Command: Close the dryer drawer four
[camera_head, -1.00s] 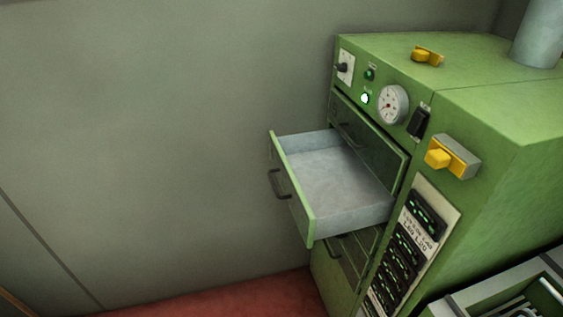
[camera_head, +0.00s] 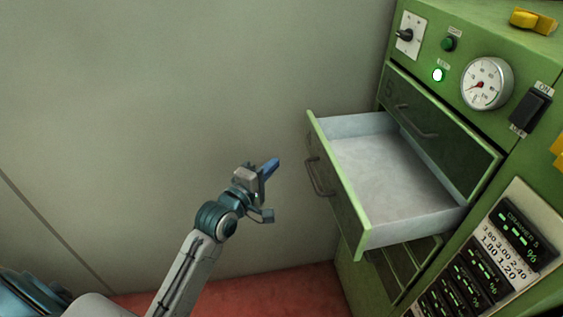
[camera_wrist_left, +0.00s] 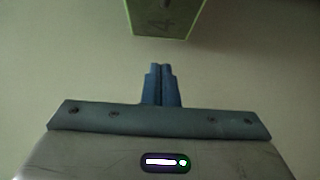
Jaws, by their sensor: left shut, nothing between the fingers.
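The green dryer (camera_head: 475,130) stands at the right in the head view. One of its drawers (camera_head: 338,195) is pulled well out, with an empty pale grey inside and a dark handle (camera_head: 319,178) on its front. My right gripper is not in view.
A shut drawer (camera_head: 440,130) is above the open one, and more drawer fronts (camera_head: 400,265) are below. A gauge (camera_head: 487,83), a black switch (camera_head: 530,108) and a display panel (camera_head: 500,255) are on the dryer. The space before the grey wall (camera_head: 180,100) is clear.

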